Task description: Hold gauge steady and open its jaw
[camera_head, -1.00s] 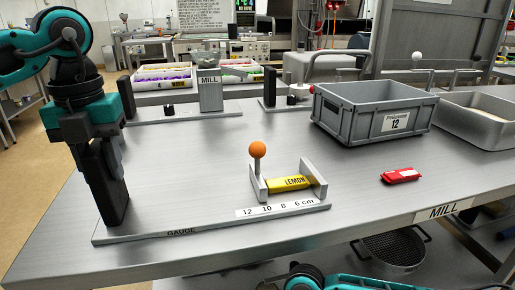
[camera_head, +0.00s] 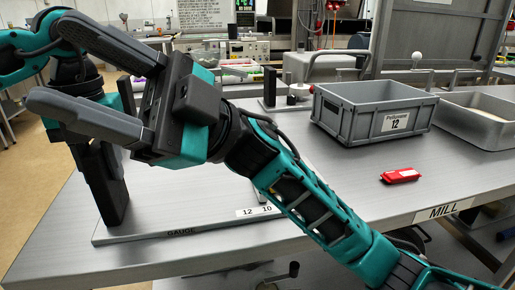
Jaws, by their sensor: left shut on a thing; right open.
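The gauge (camera_head: 150,235) is a flat grey plate lying on the metal table, with a white scale strip (camera_head: 258,212) at its front edge. Only its front left part shows. Its jaw, orange knob and the yellow LEMON packet are hidden behind my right arm. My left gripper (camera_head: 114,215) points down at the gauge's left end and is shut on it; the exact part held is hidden. My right gripper (camera_head: 52,60) is open and empty, its two long fingers pointing left. It is nearer the camera, in front of my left wrist and left of the hidden jaw.
A grey bin (camera_head: 350,122) labelled 12 stands at the back right, with a metal tray (camera_head: 487,115) beside it. A red packet (camera_head: 400,175) lies on the table (camera_head: 340,185) right of my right arm. A dark upright fixture (camera_head: 270,87) stands behind.

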